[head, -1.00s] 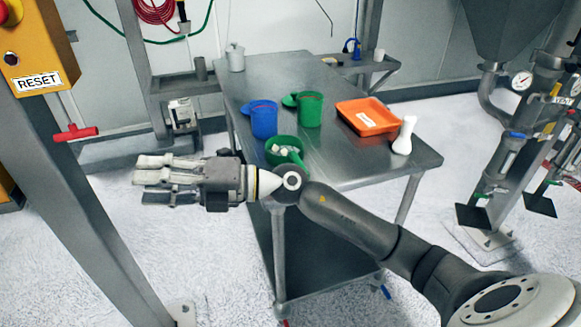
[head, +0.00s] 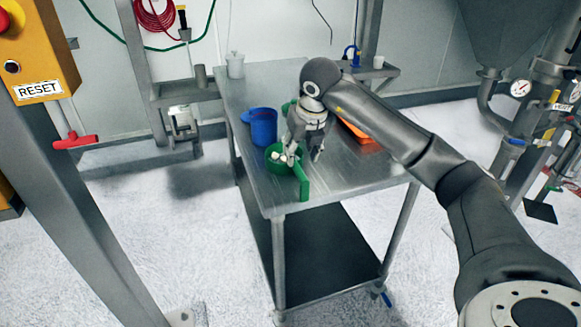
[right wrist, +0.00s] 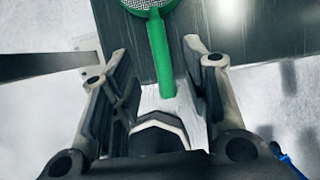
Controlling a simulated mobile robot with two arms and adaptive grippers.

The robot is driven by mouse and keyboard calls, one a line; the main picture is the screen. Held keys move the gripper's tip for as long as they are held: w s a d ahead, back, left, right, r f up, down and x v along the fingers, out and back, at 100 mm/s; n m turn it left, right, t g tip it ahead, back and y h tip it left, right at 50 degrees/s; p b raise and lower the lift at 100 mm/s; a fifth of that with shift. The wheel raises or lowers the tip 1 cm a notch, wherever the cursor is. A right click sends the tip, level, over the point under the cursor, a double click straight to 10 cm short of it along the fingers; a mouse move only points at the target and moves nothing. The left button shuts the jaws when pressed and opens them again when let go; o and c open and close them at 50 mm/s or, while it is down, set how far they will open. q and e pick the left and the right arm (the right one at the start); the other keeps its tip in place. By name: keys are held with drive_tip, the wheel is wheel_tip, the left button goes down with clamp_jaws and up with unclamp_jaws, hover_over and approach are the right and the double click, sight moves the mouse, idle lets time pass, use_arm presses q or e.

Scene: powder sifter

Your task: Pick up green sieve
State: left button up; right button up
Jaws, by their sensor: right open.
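The green sieve (head: 302,184) is at the near left edge of the metal table, with its round head left of my right gripper and its handle towards the front. Pale patches show inside its head. In the right wrist view, the green handle (right wrist: 159,50) points down between the two fingers, and part of the pale mesh shows at the top. My right gripper (head: 304,155) is open and points down over the sieve, partly covering it. In the right wrist view, free space shows on both sides of the handle. My left gripper is not in view.
A blue jug (head: 264,127) stands close behind the sieve. The green jug (head: 287,106) and the orange tray (head: 358,136) are mostly hidden by my right arm. A white container (head: 235,65) stands at the table's far left corner. The front table top (head: 345,178) is clear.

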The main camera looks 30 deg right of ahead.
sight(297, 165)
drive_tip(key=x, duration=0.3)
drive_tip(key=p+x, duration=0.1)
drive_tip(key=x, duration=0.3)
drive_tip(key=shift+w+f, duration=0.1)
drive_tip(key=shift+w, duration=0.1)
drive_tip(key=shift+w+d+f+p, duration=0.1)
drive_tip(key=shift+w+f+p, duration=0.15)
drive_tip(key=shift+f, duration=0.25)
clamp_jaws()
